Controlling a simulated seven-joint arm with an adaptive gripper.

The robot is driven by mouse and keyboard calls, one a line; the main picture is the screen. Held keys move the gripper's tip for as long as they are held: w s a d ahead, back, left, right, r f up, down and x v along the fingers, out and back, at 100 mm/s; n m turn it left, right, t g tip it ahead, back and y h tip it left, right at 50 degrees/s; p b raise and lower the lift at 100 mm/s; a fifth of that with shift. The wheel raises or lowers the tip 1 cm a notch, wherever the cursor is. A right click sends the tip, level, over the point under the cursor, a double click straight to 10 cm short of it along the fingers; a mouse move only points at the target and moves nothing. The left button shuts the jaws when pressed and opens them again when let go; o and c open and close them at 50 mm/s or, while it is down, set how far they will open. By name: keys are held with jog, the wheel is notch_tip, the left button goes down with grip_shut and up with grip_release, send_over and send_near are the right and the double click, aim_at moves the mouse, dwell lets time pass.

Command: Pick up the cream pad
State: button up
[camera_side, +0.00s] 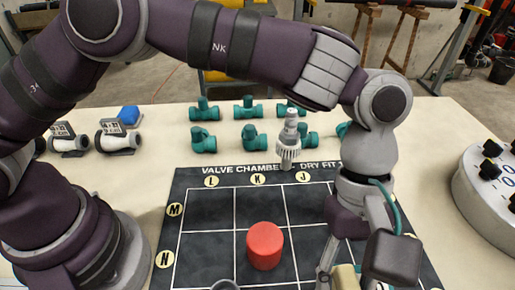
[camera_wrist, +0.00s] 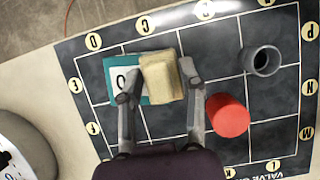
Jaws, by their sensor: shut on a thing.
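The cream pad (camera_wrist: 160,78) is a pale block between the two fingers of my gripper (camera_wrist: 158,84) in the wrist view. The fingers are shut on its sides. Beneath it is a teal and white card (camera_wrist: 118,75) with a dark character, partly covered by the pad and a finger. In the side view the pad (camera_side: 345,277) shows only in part at the bottom edge, behind my gripper's fingers. I cannot tell whether the pad touches the card or is slightly above it.
A red cylinder (camera_side: 265,246) stands right of my gripper in the wrist view, near a grey hollow cylinder (camera_wrist: 262,60). A grey fitting (camera_side: 288,145) stands at the far edge of the gridded dark mat (camera_side: 205,240). Several teal pipe fittings (camera_side: 203,140) line the back.

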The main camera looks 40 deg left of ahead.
jog(key=shift+r, duration=1.95)
jog(key=s+a+r, duration=0.1)
jog(key=s+a, duration=0.7)
jog(key=a, duration=0.5)
notch_tip(320, 180, up, 3)
jog(key=n+t+h, duration=0.1)
jog(key=n+t, duration=0.2)
jog(key=n, duration=0.6)
send_over(351, 279)
jog(key=w+d, duration=0.2)
notch_tip(351, 279, down, 8)
jog(key=shift+r, duration=0.15)
jog(key=o, duration=1)
